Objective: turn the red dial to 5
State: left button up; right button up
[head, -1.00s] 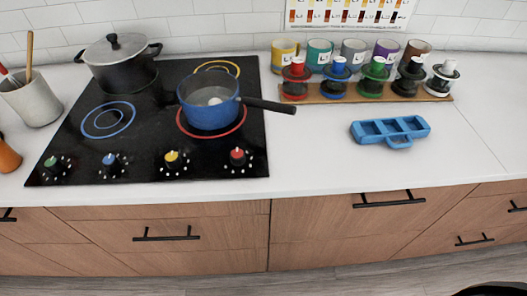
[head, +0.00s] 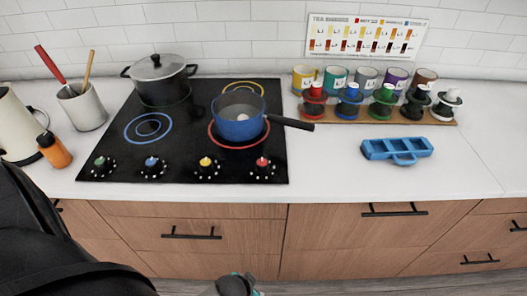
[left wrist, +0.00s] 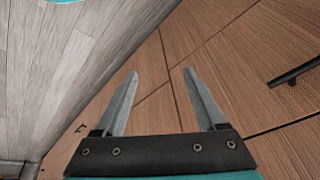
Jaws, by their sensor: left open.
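The red dial (head: 262,163) is at the front right of the black cooktop (head: 185,150), with white marks around it. I cannot read its setting. Yellow (head: 206,163), blue (head: 152,163) and green (head: 100,162) dials sit to its left in the same row. My left gripper shows in the left wrist view (left wrist: 158,84), open and empty, with the wooden cabinet fronts behind its fingers. In the head view only part of my left arm and a grey and teal hand part show at the bottom edge, below the counter. My right gripper is not in view.
A blue pot (head: 238,128) stands on the red-ringed burner, its handle pointing right. A lidded pot (head: 160,78) is behind left. A blue tray (head: 397,149) and a rack of colored items (head: 375,112) are right. The counter right of the cooktop is clear in front.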

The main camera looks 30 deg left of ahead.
pick_arm(q)
jog(key=w+r+t+p, duration=0.15)
jog(key=w+r, duration=0.25)
jog(key=r, duration=0.6)
jog(key=w+r+t+p, duration=0.1)
jog(key=w+r+p, duration=0.15)
jog(key=r, duration=0.75)
jog(key=w+d+r+t, duration=0.1)
jog(key=w+r+t, duration=1)
jog(key=w+r, duration=0.8)
jog(key=d+r+m+g+h, duration=0.2)
jog(key=d+r+m+h, duration=0.85)
jog(key=h, duration=0.35)
jog(key=g+y, duration=1.4)
jog(key=g, duration=0.2)
send_over(262, 163)
notch_tip(262, 163, down, 9)
jog(key=shift+n+t, duration=0.25)
jog(key=shift+n, duration=0.1)
notch_tip(262, 163, down, 14)
jog(key=shift+w+f, duration=0.1)
jog(key=shift+f, duration=0.15)
